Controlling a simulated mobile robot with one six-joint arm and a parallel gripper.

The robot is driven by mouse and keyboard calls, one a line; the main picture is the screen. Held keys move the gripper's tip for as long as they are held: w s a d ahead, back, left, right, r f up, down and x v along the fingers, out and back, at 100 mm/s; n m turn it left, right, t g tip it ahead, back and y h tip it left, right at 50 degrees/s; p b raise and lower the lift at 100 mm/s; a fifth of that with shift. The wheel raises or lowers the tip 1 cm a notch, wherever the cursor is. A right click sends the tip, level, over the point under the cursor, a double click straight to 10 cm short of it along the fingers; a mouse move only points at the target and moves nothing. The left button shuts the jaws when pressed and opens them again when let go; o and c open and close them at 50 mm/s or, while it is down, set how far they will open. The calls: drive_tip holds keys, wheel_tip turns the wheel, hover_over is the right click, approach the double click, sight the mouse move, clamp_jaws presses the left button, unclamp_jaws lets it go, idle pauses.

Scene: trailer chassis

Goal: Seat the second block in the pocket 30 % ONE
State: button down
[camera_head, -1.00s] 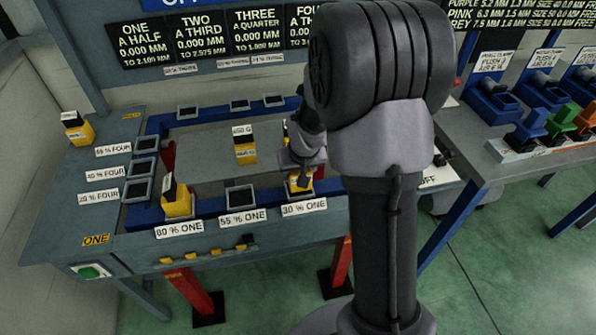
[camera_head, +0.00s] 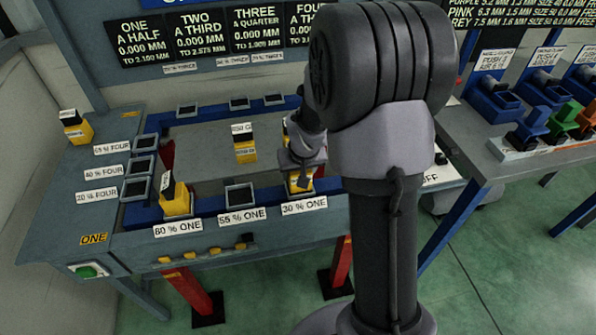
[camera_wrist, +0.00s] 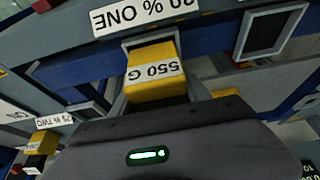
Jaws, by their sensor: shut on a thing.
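A yellow block labelled 550 G (camera_wrist: 155,72) is in my gripper (camera_wrist: 165,98) in the wrist view. The block is at the framed pocket by the label 30 % ONE (camera_head: 304,206); its far end lies within the frame, but I cannot tell how deep it sits. In the head view my gripper (camera_head: 301,172) is over that pocket, and the yellow of the block (camera_head: 300,186) shows beneath it. My arm hides what lies to the right.
The 55 % ONE pocket (camera_head: 239,195) beside it is empty. A yellow and black block (camera_head: 244,150) stands on the grey middle deck, and another (camera_head: 77,130) on the left bench. Empty pockets line the left and back blue rails.

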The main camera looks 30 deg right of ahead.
drive_tip(key=shift+f+b, duration=0.35)
drive_tip(key=shift+f, duration=0.05)
drive_tip(key=shift+c, duration=2.2)
unclamp_jaws()
drive_tip(key=p+v, duration=0.6)
drive_tip(key=v, duration=1.1)
drive_tip(key=shift+s+r+p, duration=0.2)
drive_tip(key=shift+p, duration=0.1)
drive_tip(key=shift+a, duration=0.1)
